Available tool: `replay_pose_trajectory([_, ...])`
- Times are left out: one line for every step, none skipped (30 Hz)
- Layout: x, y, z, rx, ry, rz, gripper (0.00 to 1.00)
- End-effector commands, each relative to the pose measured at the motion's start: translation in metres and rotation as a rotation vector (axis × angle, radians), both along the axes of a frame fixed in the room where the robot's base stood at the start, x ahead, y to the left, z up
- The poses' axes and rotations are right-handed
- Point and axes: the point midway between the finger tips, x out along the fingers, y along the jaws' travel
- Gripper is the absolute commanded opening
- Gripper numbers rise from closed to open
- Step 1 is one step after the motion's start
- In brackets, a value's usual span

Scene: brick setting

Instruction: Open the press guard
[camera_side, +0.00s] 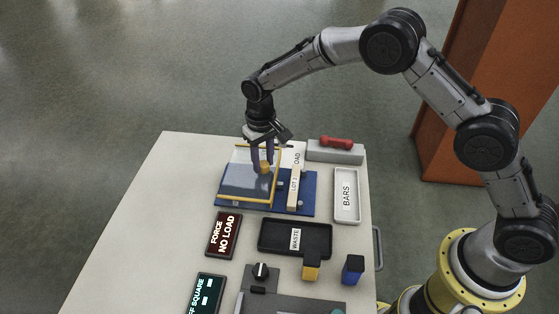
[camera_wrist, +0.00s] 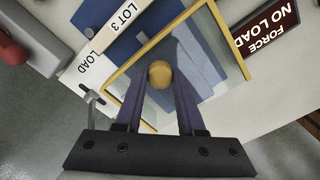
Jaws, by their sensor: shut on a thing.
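The press guard (camera_side: 242,183) is a clear panel in a yellow frame, lying over the left part of a blue base (camera_side: 295,208). It also shows in the wrist view, its yellow frame (camera_wrist: 122,89) crossing the picture. A round yellow knob (camera_wrist: 160,75) stands on the guard. My gripper (camera_side: 263,166) reaches down to the knob, and its two purple fingers are shut on it, one on each side. In the wrist view my gripper (camera_wrist: 160,82) has the knob between its fingertips. The fingers hide part of the knob in the side view.
A "LOT 3" bar (camera_side: 294,187) lies right of the guard. A grey block with a red handle (camera_side: 336,143), a "BARS" tray (camera_side: 346,213) and a black "WASTE" tray (camera_side: 270,247) stand nearby. A "NO LOAD" display (camera_side: 224,235) stands in front. The table's left side is clear.

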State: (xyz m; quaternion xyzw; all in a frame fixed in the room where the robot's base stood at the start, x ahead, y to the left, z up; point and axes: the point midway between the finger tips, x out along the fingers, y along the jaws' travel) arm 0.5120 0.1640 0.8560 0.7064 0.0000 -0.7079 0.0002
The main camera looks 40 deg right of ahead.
Motion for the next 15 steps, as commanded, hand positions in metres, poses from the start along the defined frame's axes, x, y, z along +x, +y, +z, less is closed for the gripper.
replay_pose_trajectory([0.0043,0.0026,0.0015,0.001,-0.008,0.000,0.00])
replay_pose_trajectory([0.0050,0.0034,0.0014,0.001,-0.008,0.000,0.00])
replay_pose_trajectory([0.0056,0.0041,0.0016,0.001,-0.008,-0.001,0.00])
replay_pose_trajectory([0.0060,0.0044,0.0017,0.001,-0.008,-0.001,0.00])
replay_pose_trajectory([0.0061,0.0045,0.0018,0.002,-0.008,-0.001,0.00])
replay_pose_trajectory([0.0061,0.0045,0.0019,0.002,-0.009,-0.001,0.00])
replay_pose_trajectory([0.0061,0.0044,0.0019,0.002,-0.009,-0.001,0.00])
replay_pose_trajectory([0.0061,0.0044,0.0020,0.002,-0.009,-0.001,0.00])
replay_pose_trajectory([0.0060,0.0043,0.0020,0.002,-0.009,-0.001,0.00])
replay_pose_trajectory([0.0060,0.0043,0.0020,0.002,-0.009,-0.001,0.00])
replay_pose_trajectory([0.0060,0.0043,0.0020,0.002,-0.009,-0.001,0.00])
replay_pose_trajectory([0.0060,0.0043,0.0020,0.002,-0.009,-0.001,0.40])
replay_pose_trajectory([0.0059,0.0042,0.0020,0.002,-0.009,-0.001,0.46])
replay_pose_trajectory([0.0058,0.0042,0.0019,0.002,-0.008,-0.001,0.51])
replay_pose_trajectory([0.0056,0.0041,0.0018,0.002,-0.008,-0.001,0.58])
